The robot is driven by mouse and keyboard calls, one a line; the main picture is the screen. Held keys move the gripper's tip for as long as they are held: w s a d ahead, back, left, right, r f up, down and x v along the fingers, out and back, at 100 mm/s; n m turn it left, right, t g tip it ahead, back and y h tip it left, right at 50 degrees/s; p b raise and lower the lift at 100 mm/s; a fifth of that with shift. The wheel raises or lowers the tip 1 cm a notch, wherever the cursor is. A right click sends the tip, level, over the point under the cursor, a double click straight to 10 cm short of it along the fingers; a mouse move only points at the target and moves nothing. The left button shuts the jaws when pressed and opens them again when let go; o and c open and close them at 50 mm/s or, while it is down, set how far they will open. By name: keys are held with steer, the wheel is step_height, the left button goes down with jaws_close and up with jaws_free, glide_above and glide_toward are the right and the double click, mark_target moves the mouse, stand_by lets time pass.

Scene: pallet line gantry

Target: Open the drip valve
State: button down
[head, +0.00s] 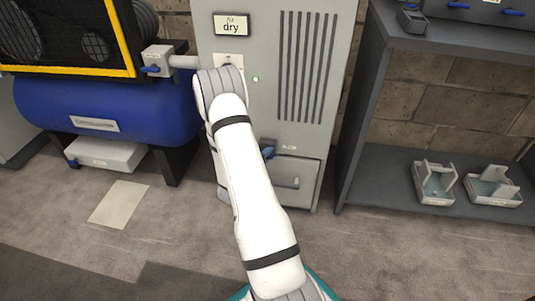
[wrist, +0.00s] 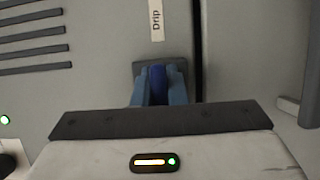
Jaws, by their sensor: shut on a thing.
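The drip valve has a dark blue handle (wrist: 158,80) on a grey mount, beside a white "Drip" label (wrist: 156,20) in the wrist view. My gripper (wrist: 158,95) is shut on this handle, with one blue-grey finger on each side of it. In the head view, the valve (head: 267,150) shows low on the grey dryer cabinet (head: 257,110), just right of my white arm. My arm hides most of my gripper there. How far the handle is turned I cannot tell.
A drawer front (head: 297,181) with a handle sits below the valve. A blue tank (head: 115,105) with another blue-handled valve (head: 152,68) stands at left. A dark shelf unit (head: 400,160) with small grey holders (head: 434,183) stands at right. The floor in front is mostly clear.

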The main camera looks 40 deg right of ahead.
stand_by(0.3)
steer(key=shift+w+a+f+m+t+y, duration=0.1)
steer(key=shift+m+t+y, duration=0.45)
steer(key=shift+m+y, duration=1.15)
steer(key=shift+w+f+m+t+y, duration=0.15)
steer(key=shift+m+t+y, duration=0.4)
steer(key=shift+m, duration=2.2)
steer(key=shift+s+a+f+m+t+y, duration=0.1)
steer(key=shift+m+t+y, duration=0.4)
steer(key=shift+m+y, duration=1.2)
steer(key=shift+w+m+h, duration=0.1)
steer(key=shift+m+h, duration=0.35)
steer(key=shift+m, duration=0.3)
steer(key=c, duration=1.5)
jaws_free()
